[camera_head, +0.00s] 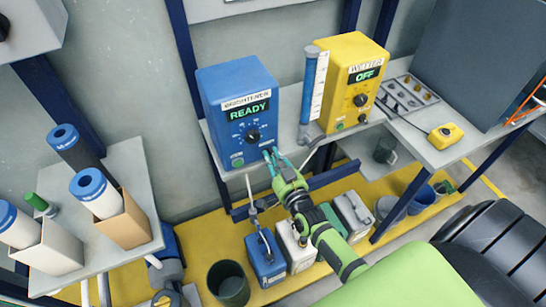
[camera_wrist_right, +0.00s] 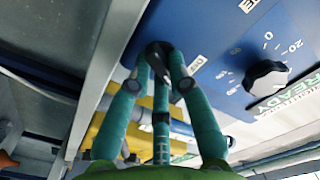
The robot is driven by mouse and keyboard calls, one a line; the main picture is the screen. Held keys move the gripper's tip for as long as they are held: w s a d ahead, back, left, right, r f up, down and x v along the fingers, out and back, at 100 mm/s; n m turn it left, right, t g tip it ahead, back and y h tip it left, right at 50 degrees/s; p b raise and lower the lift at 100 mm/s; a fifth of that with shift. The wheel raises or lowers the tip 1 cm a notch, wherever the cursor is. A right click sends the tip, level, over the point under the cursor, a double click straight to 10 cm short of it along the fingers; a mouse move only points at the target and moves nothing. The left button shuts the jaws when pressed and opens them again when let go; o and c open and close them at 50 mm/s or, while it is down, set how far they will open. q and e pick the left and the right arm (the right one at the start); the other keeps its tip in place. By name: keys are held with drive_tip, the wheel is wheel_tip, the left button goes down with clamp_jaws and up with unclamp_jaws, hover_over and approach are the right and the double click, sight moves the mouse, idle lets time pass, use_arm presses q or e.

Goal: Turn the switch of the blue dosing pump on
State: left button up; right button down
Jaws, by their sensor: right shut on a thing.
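The blue dosing pump (camera_head: 213,108) stands on the shelf at the middle of the head view, its display lit green with "READY". Its black dial knob (camera_head: 253,135) is at the front and also shows in the wrist view (camera_wrist_right: 265,80). My right gripper (camera_head: 270,153) is at the lower right corner of the pump's front. In the wrist view its teal fingers (camera_wrist_right: 163,62) are closed around a small dark switch (camera_wrist_right: 157,50), with an "OFF" label beside it. The fingers cover most of the switch, so I cannot tell its position. My left gripper is not in view.
A yellow wetter unit (camera_head: 350,55) reading "OFF" and a blue tube (camera_head: 308,85) stand to the right. Several canisters, such as a blue one (camera_head: 264,262), sit on the yellow platform below. A left table (camera_head: 130,165) holds white rolls in boxes.

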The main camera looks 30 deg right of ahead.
drive_tip(key=shift+m, duration=0.8)
drive_tip(key=c, duration=1.1)
unclamp_jaws()
drive_tip(key=shift+c, duration=0.2)
